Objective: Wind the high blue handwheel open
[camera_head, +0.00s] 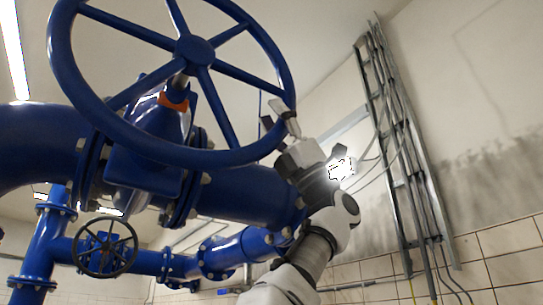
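The high blue handwheel (195,50) is large and spoked. It fills the upper left of the head view, on a stem above a thick blue valve body (150,140). My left gripper (279,118) is at the lower right of the wheel's rim, with its arm coming up from below. Its fingertips overlap the rim in the picture, one of them showing just inside the ring. I cannot tell whether they touch or close on the rim. My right gripper is not in view.
Thick blue flanged pipes (240,195) run behind and below the wheel. A smaller dark handwheel (105,247) sits at the lower left. A metal cable ladder (400,150) climbs the right wall. A very bright patch (342,168) shows beside my gripper.

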